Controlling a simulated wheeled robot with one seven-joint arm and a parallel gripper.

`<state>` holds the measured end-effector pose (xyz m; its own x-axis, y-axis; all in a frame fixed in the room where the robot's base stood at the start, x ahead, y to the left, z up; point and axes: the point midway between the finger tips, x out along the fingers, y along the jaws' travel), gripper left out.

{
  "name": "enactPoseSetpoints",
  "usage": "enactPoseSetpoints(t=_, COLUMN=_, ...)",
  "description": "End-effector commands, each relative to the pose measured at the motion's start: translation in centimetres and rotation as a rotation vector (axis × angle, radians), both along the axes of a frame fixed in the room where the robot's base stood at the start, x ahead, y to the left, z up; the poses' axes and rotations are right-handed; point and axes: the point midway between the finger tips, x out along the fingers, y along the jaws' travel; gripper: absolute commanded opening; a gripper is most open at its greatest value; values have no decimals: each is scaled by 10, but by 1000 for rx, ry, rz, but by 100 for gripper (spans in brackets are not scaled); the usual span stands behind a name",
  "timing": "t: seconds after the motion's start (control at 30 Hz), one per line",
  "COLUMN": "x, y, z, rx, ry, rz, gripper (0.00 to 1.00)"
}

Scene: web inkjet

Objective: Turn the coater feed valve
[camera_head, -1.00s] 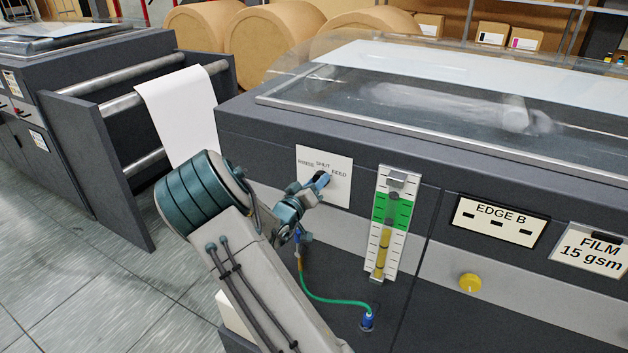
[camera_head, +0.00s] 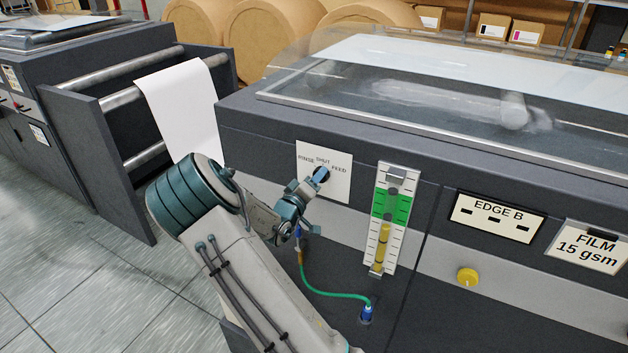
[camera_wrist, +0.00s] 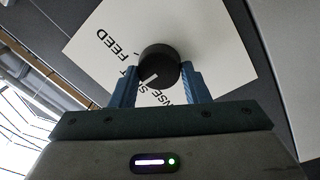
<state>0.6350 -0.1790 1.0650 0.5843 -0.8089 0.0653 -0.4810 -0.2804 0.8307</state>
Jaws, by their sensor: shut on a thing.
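The coater feed valve is a round black knob (camera_wrist: 157,58) on a white plate (camera_head: 341,187) marked RINSE, SHUT and FEED, on the dark machine's front. In the wrist view a pale pointer line on the knob points to the lower left, toward the partly hidden SHUT lettering. FEED stands clear on the plate's left side, and RINSE is partly covered. My gripper (camera_wrist: 160,69) has a blue finger on each side of the knob and is shut on it. In the head view my gripper (camera_head: 318,179) covers most of the knob.
Right of the plate is a level gauge (camera_head: 391,218) with a green band and a yellow column. A green hose (camera_head: 335,295) runs below my gripper to a blue fitting (camera_head: 366,313). A yellow button (camera_head: 467,277) and the EDGE B sign (camera_head: 498,220) are farther right.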

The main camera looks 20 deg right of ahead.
Motion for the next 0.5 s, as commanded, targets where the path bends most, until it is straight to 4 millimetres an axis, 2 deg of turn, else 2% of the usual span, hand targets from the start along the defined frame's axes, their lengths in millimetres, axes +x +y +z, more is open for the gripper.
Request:
enactPoseSetpoints(t=0.1, x=-1, y=-3, z=1, rx=-1, ry=-1, rz=-6, gripper=19)
enactPoseSetpoints(t=0.13, x=-1, y=-3, z=1, rx=-1, ry=-2, rz=-6, gripper=45)
enactPoseSetpoints(t=0.2, x=-1, y=-2, z=1, rx=-1, ry=-2, rz=-5, gripper=64)
enactPoseSetpoints(t=0.5, x=0, y=2, z=0, rx=1, ry=-2, rz=2, gripper=64)
